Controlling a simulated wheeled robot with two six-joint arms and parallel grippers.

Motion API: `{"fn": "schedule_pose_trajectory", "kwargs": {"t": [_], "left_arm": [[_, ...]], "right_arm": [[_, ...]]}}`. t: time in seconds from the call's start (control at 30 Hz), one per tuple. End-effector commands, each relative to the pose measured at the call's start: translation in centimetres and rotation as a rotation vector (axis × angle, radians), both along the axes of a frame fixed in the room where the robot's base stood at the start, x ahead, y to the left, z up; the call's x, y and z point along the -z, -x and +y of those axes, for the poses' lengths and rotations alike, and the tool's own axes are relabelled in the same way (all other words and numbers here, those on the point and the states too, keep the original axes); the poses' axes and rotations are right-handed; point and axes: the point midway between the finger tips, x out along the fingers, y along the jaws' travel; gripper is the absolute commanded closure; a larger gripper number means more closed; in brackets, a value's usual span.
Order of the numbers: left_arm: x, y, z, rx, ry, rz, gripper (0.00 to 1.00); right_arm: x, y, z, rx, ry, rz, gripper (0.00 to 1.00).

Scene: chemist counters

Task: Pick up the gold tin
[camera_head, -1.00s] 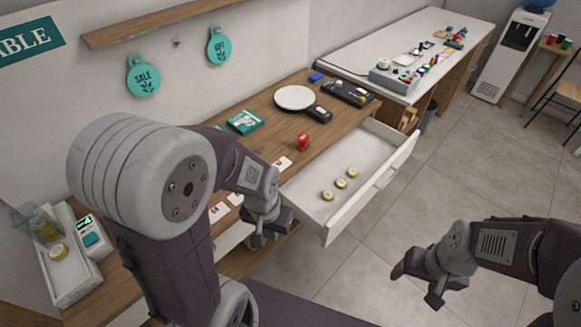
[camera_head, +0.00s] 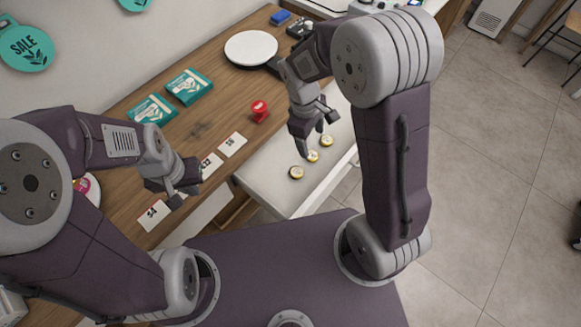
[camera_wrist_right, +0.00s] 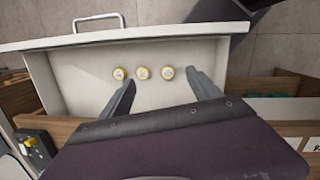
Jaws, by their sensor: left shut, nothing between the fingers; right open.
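Three small round gold tins stand in a row in the open white drawer (camera_head: 258,180): the near one (camera_head: 297,172), the middle one (camera_head: 313,156) and the far one (camera_head: 326,141). The right wrist view also shows the near-identical tins, left (camera_wrist_right: 119,73), middle (camera_wrist_right: 143,72) and right (camera_wrist_right: 166,72). My right gripper (camera_head: 316,127) is open and empty above the drawer; in the wrist view its fingers point toward the row and the tins appear between them, apart from both. My left gripper (camera_head: 182,190) is shut and empty over the wooden counter's front edge.
On the wooden counter are a red stamp-like object (camera_head: 260,110), teal boxes (camera_head: 189,86), a round white plate (camera_head: 251,48) and white number cards (camera_head: 232,144). The drawer's walls and front (camera_wrist_right: 200,30) surround the tins. Grey floor lies open at the right.

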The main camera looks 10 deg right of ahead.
Motion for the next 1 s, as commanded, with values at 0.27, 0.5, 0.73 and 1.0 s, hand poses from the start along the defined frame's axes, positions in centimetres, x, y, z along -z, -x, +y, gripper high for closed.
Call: {"fn": "schedule_pose_trajectory", "kwargs": {"t": [0.27,0.5,0.73,1.0], "left_arm": [[6.7,0.0,0.0,0.0,0.0,0.0,1.0],[8.5,0.0,0.0,0.0,0.0,0.0,1.0],[8.5,0.0,0.0,0.0,0.0,0.0,1.0],[8.7,0.0,0.0,0.0,0.0,0.0,1.0]], "right_arm": [[11.1,-3.6,5.0,-0.414,0.131,0.126,0.28],[15.5,-4.6,7.8,-0.596,0.199,0.182,0.28],[17.4,-4.4,6.8,-0.595,0.2,0.187,0.28],[20.8,-4.3,5.4,-0.595,0.199,0.181,0.28]]}}
